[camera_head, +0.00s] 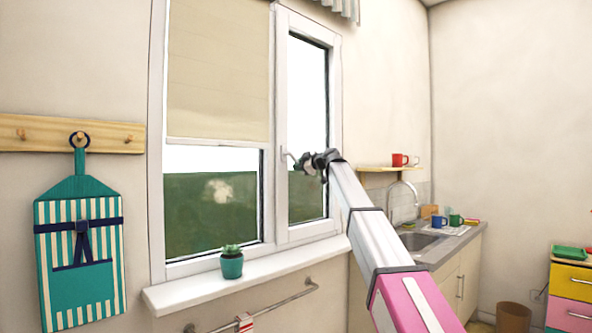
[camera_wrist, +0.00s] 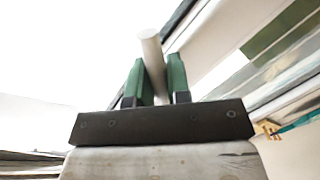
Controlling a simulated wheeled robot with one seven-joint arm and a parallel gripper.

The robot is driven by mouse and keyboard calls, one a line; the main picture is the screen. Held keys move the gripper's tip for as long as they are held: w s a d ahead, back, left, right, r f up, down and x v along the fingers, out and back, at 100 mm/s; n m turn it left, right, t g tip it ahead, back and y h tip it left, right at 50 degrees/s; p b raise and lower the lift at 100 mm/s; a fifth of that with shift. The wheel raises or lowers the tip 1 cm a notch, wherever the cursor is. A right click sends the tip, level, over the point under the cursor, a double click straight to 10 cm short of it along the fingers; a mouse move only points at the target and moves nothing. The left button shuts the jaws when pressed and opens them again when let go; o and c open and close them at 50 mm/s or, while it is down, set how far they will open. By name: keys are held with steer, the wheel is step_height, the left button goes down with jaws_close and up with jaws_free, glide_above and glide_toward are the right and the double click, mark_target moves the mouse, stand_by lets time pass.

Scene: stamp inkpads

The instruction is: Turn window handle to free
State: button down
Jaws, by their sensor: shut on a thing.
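The window handle (camera_head: 286,155) is a small light lever on the frame between the two window panes. In the wrist view it shows as a pale rounded bar (camera_wrist: 151,48) between the green finger pads. My gripper (camera_head: 304,162) is at the handle, shut on it; its fingers also show in the wrist view (camera_wrist: 158,80). The narrow right sash (camera_head: 283,115) appears closed against its frame. The handle's base and much of its length are hidden or too small to make out.
A potted plant (camera_head: 232,262) stands on the white sill (camera_head: 190,289) below. A beige blind (camera_head: 218,70) covers the upper left pane. A wooden shelf (camera_head: 377,169) with a red mug (camera_head: 399,160) is right of the window, above the sink counter. An apron (camera_head: 80,240) hangs at left.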

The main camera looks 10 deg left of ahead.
steer(key=r+n, duration=0.1)
steer(key=n, duration=0.1)
steer(key=w+d+r+n+h, duration=0.1)
steer(key=shift+w+r+n+t, duration=0.1)
steer(key=shift+r+n+t, duration=0.2)
steer(key=shift+n, duration=0.1)
steer(key=shift+w+d+r+n+t+h, duration=0.1)
steer(key=shift+r+n+t+h, duration=0.35)
steer(key=shift+r+n, duration=1)
steer(key=shift+f+n, duration=0.2)
steer(key=shift+n, duration=0.15)
steer(key=c, duration=1.1)
jaws_free()
steer(key=v, duration=1)
steer(key=shift+s+d, duration=0.2)
steer(key=shift+d, duration=0.1)
